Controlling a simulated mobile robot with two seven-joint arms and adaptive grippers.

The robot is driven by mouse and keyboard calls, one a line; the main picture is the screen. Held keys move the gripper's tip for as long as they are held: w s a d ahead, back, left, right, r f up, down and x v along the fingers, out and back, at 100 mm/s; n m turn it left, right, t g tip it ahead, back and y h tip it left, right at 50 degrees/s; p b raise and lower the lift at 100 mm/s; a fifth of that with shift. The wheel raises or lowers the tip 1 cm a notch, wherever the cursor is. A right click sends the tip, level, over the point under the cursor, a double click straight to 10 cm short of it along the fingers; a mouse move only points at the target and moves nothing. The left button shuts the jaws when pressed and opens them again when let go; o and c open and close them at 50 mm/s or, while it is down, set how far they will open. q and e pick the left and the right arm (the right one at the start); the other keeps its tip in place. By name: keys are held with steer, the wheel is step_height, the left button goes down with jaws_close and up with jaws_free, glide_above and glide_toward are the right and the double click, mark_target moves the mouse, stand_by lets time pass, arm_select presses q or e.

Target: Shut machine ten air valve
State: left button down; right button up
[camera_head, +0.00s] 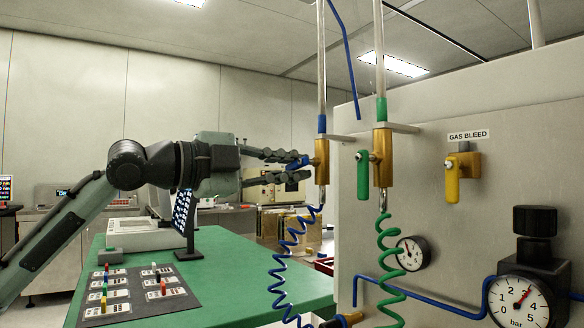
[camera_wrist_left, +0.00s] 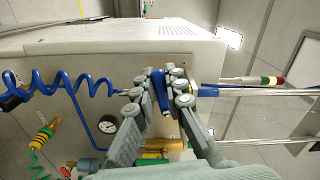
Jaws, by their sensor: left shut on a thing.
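A brass valve with a blue band (camera_head: 321,160) sits on a vertical pipe left of the grey cabinet. Its blue lever (camera_head: 297,163) sticks out to the left of the valve body. My left gripper (camera_head: 303,168) reaches in from the left and is shut on this lever. In the left wrist view the blue lever (camera_wrist_left: 160,90) shows between the fingers, which partly hide it. A second brass valve (camera_head: 381,160) with a hanging green lever (camera_head: 363,175) stands to the right. No machine number is readable on either valve. My right gripper is not in view.
A yellow lever (camera_head: 452,180) hangs under the "GAS BLEED" label (camera_head: 468,135) on the cabinet (camera_head: 490,110). Blue (camera_head: 280,262) and green (camera_head: 388,250) coiled hoses hang below the valves. A green-topped bench (camera_head: 225,262) lies below my left arm.

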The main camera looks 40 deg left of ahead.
arm_select(q)
steer(key=shift+r+m, duration=0.3)
steer(key=shift+m, duration=0.5)
steer(key=shift+r+m, duration=0.1)
steer(key=shift+m, duration=0.3)
steer(key=c, duration=1.6)
jaws_free()
steer(key=shift+o, duration=0.2)
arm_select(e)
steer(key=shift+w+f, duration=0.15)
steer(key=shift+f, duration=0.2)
arm_select(q)
steer(key=v, duration=1.2)
steer(key=shift+a, duration=0.1)
